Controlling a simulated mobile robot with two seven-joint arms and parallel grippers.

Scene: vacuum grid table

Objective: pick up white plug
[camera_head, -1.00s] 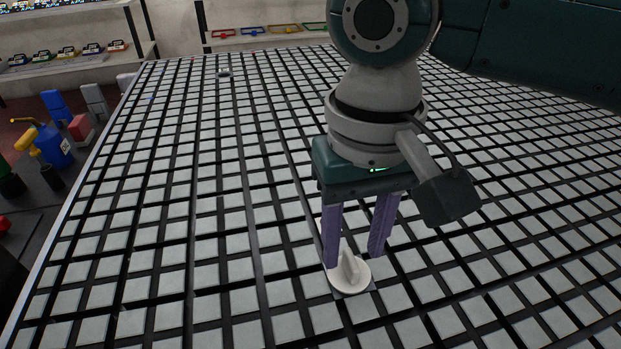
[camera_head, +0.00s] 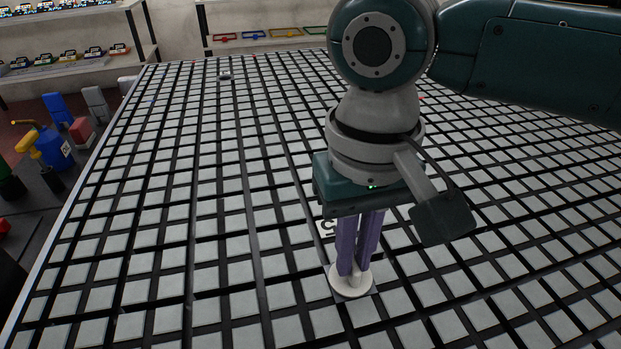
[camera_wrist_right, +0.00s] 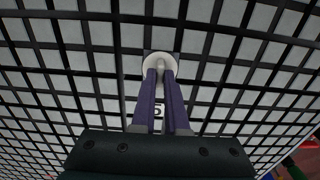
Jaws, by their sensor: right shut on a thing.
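The white plug (camera_head: 351,288) is a round disc with an upright grip fin, on the grid table at the front middle of the head view. My right gripper (camera_head: 353,271) points down at it, its purple fingers shut on the fin. In the right wrist view the plug (camera_wrist_right: 160,59) shows at the fingertips, and the purple fingers of the gripper (camera_wrist_right: 160,72) close around its fin, hiding part of it. I cannot tell whether the disc touches the table. My left gripper is not in view.
The grid table (camera_head: 200,215) of pale square tiles and dark gaps is mostly clear. A small grey object (camera_head: 225,75) lies near its far edge. A blue container (camera_head: 52,146) and other items stand beyond the left edge. Shelves (camera_head: 75,62) are at the back.

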